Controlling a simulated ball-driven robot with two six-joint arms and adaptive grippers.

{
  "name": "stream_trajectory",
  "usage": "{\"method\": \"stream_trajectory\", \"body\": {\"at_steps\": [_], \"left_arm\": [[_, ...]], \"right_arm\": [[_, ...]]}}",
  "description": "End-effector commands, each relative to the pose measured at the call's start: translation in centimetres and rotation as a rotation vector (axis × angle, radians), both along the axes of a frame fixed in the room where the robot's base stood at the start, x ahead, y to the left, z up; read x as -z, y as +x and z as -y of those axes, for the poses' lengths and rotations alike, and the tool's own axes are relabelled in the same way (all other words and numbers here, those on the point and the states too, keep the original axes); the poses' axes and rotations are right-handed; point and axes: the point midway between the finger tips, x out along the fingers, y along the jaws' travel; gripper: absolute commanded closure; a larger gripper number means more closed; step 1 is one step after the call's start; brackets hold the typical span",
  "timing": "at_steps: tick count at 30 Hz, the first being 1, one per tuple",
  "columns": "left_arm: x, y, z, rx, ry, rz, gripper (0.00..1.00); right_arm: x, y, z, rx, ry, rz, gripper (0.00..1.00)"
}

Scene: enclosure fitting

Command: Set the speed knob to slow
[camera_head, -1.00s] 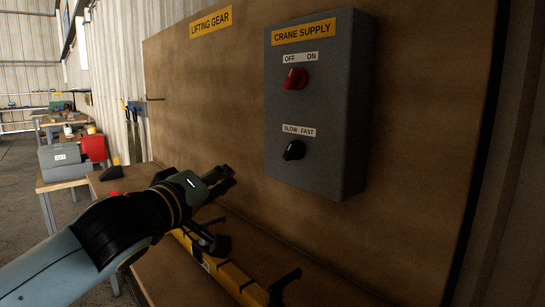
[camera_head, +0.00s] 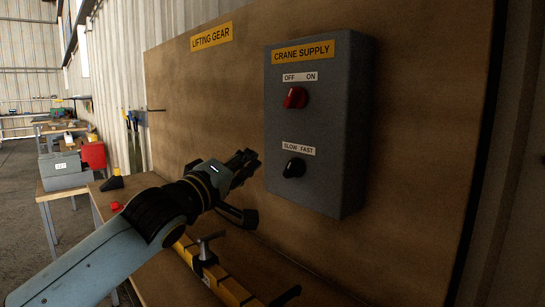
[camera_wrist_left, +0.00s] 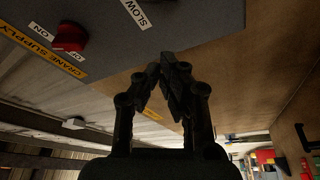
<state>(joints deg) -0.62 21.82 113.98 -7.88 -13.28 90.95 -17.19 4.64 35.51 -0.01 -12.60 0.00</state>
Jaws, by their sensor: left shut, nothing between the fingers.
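The grey crane supply box (camera_head: 335,150) is fixed to the brown board. Its black speed knob (camera_head: 294,168) sits low on the front, under a label (camera_head: 299,148) reading SLOW and FAST. The knob's exact pointing is hard to tell. My left gripper (camera_head: 252,157) is shut and empty, to the left of the box and apart from the speed knob. My right gripper is not in view.
A red knob (camera_head: 295,98) sits above the speed knob, under an OFF and ON label; it also shows in the left wrist view (camera_wrist_left: 73,35). A yellow bar (camera_head: 215,275) with black fittings lies on the bench below.

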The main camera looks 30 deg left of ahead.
Motion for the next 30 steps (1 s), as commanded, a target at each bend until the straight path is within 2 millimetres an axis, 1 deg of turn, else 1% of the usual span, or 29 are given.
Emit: {"method": "stream_trajectory", "body": {"at_steps": [1,4,6,8,9,12,16,20,30], "left_arm": [[-0.6,1.1,0.0,-0.001,-0.007,0.003,1.00],[-0.8,3.3,0.2,0.000,-0.007,0.003,1.00],[-0.8,4.7,0.2,0.000,-0.005,0.002,1.00],[-0.7,5.5,0.5,0.001,-0.007,-0.001,1.00],[-0.2,5.0,1.2,0.002,-0.008,-0.004,1.00],[0.5,4.5,2.3,0.001,-0.005,-0.002,1.00],[0.9,4.2,3.2,0.000,-0.002,0.000,1.00],[1.1,4.0,3.5,0.000,0.000,0.000,1.00],[1.2,4.1,3.5,0.000,-0.001,-0.001,1.00]], "right_arm": [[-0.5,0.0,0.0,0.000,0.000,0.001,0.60],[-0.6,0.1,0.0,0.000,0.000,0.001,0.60],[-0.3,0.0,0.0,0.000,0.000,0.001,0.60],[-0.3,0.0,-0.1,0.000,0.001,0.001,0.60],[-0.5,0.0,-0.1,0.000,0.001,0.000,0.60],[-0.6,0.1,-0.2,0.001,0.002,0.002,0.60],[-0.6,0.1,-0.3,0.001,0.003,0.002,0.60],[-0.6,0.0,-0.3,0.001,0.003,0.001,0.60],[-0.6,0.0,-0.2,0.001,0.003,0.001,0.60]]}}
